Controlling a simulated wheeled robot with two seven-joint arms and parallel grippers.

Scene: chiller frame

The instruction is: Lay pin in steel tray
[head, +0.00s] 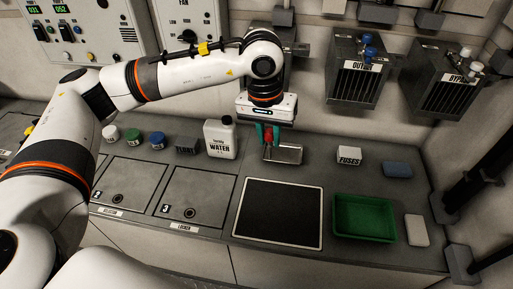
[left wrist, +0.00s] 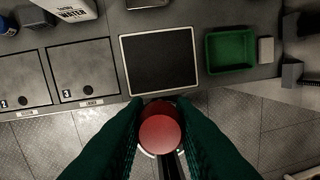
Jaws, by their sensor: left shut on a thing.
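My left gripper (head: 267,141) points down at the back of the bench, its dark green fingers shut on the pin. The pin's red round head (head: 268,134) shows between the fingers. In the left wrist view the red head of the pin (left wrist: 160,134) fills the gap between the fingers, with a pale ring and a dark strip below it. The steel tray (head: 288,155) is a small shallow metal tray just under and right of the fingertips. Whether the pin touches it cannot be told. My right gripper is not in view.
A white water jug (head: 220,138) stands left of the steel tray. A black mat (head: 278,213) lies in front. A green tray (head: 364,218), a fuses box (head: 349,155), a blue block (head: 397,170) and a white block (head: 417,230) are to the right. Vented boxes (head: 357,68) hang on the back wall.

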